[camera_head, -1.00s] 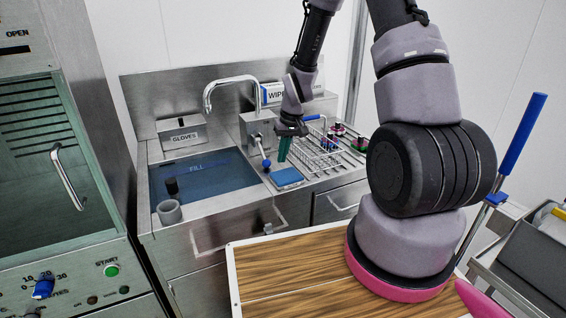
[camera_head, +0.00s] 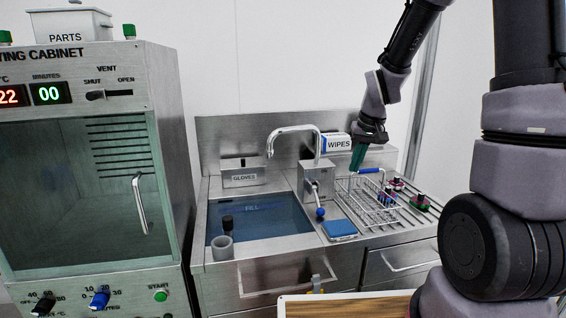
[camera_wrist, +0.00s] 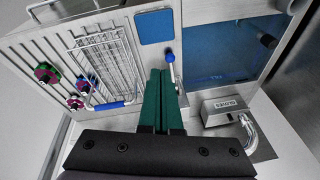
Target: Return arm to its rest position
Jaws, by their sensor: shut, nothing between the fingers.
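My gripper (camera_head: 357,158) is at the end of my arm, above the back of the steel counter, between the faucet and the wire basket. Its green fingers are shut and empty; they also show in the wrist view (camera_wrist: 160,100), pointing over the counter. My arm reaches in from the upper right of the head view, bent, with its larger links at the right. No object is held.
A water-filled sink (camera_head: 262,219), a faucet (camera_head: 293,131), a wipes box (camera_head: 337,143), a gloves box (camera_head: 241,175) and a blue pad (camera_head: 339,229) surround the gripper. A wire basket (camera_head: 367,203) and several coloured parts stand at right. A cabinet (camera_head: 80,190) stands at left.

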